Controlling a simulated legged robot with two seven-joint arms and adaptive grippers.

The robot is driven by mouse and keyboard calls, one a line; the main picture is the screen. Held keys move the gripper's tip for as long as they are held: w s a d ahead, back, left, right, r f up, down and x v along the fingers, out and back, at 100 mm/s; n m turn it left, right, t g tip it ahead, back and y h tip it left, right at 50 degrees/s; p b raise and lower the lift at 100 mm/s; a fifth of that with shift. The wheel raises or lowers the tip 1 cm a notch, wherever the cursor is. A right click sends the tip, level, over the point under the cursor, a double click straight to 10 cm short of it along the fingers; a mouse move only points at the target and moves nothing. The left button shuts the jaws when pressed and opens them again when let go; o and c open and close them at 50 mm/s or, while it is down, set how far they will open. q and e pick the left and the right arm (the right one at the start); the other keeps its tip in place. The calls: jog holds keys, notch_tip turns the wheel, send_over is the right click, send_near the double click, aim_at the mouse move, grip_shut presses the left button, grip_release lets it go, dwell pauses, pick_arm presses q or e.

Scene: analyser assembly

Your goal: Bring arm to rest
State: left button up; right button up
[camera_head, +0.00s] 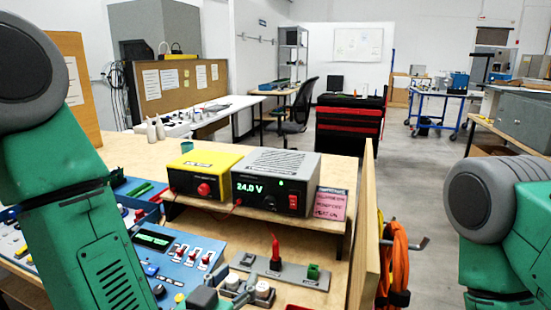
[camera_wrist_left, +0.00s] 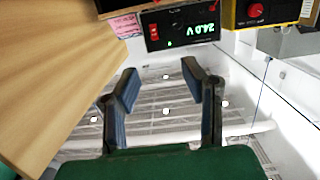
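My left arm (camera_head: 85,240) comes in from the left of the head view, green with a dark grey joint, and reaches down over the workbench. My left gripper (camera_head: 236,289) shows only in part at the bottom edge of the head view, low over the front of the bench. In the left wrist view my left gripper (camera_wrist_left: 162,84) has its two dark fingers spread apart, with nothing between them. My right arm (camera_head: 503,225) shows at the right edge of the head view; its gripper is out of view.
A grey power supply reading 24.0 V (camera_head: 262,188) and a yellow box (camera_head: 206,168) stand on a wooden shelf. A blue panel with switches (camera_head: 180,262) and a grey plate with red and green connectors (camera_head: 288,271) lie below. A wooden side panel (camera_head: 364,235) with orange cable (camera_head: 398,262) stands at right.

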pick_arm(q)
jog(key=s+a+f+n+g+y, duration=0.15)
jog(key=s+a+f+g, duration=0.35)
jog(key=f, duration=0.6)
jog(key=s+a+f+g+y, duration=0.2)
jog(key=s+a+f+g, duration=0.2)
jog(key=s+a+f, duration=0.5)
jog(key=s+a+f+n+g+y, duration=0.1)
jog(key=s+a+f+g, duration=0.3)
jog(key=s, duration=0.3)
jog(key=s+a+f+n+g+y, duration=0.1)
jog(key=s+a+f+g, duration=0.2)
jog(key=s+a+f, duration=0.4)
jog(key=shift+m+t, duration=0.35)
jog(key=shift+t, duration=0.15)
jog(key=d+f+b, duration=0.1)
jog(key=b, duration=0.1)
jog(key=w+d+f+b, duration=0.1)
jog(key=b, duration=0.1)
jog(key=d+f+b, duration=0.2)
jog(key=shift+w, duration=0.4)
jog(key=shift+a, duration=0.15)
